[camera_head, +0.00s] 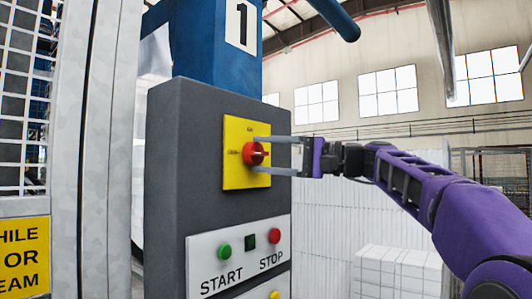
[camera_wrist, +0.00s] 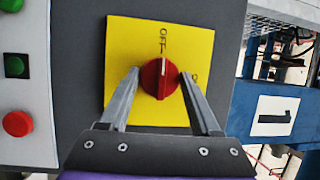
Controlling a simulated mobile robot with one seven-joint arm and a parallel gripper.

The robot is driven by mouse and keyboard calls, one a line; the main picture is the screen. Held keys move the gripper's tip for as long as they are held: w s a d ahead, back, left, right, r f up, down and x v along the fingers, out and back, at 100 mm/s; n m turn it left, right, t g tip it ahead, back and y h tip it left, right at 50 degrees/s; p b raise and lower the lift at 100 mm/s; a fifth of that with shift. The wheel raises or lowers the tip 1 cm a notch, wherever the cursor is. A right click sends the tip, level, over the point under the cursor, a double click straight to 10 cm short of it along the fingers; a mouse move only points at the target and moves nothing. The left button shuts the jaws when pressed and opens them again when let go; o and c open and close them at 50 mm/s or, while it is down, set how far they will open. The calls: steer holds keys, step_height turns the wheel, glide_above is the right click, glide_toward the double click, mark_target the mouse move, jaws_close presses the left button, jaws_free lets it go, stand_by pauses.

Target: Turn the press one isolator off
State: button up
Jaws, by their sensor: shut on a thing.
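The press one isolator is a red rotary knob (camera_head: 253,154) on a yellow plate (camera_head: 236,127), on the dark grey cabinet under the "1" sign. In the wrist view the knob (camera_wrist: 158,82) has a white mark pointing at the word OFF at the plate's top; a second label at right is partly hidden by a finger. In the head view the OFF side lies left of the knob. My gripper (camera_head: 262,154) reaches in from the right, one finger above and one below the knob. In the wrist view my gripper (camera_wrist: 160,75) is shut on the knob, a finger on each side.
Below the plate is a white panel (camera_head: 222,268) with a green START button (camera_head: 224,251) and a red STOP button (camera_head: 273,236). A mesh guard (camera_head: 24,100) stands at left. White foam blocks (camera_head: 395,268) are stacked behind, at lower right.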

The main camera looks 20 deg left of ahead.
steer(key=shift+r, duration=0.1)
steer(key=o, duration=1.4)
steer(key=shift+c, duration=0.2)
steer(key=d+f, duration=0.1)
steer(key=d, duration=1.6)
steer(key=shift+d+f+b, duration=0.2)
steer(key=shift+b, duration=0.25)
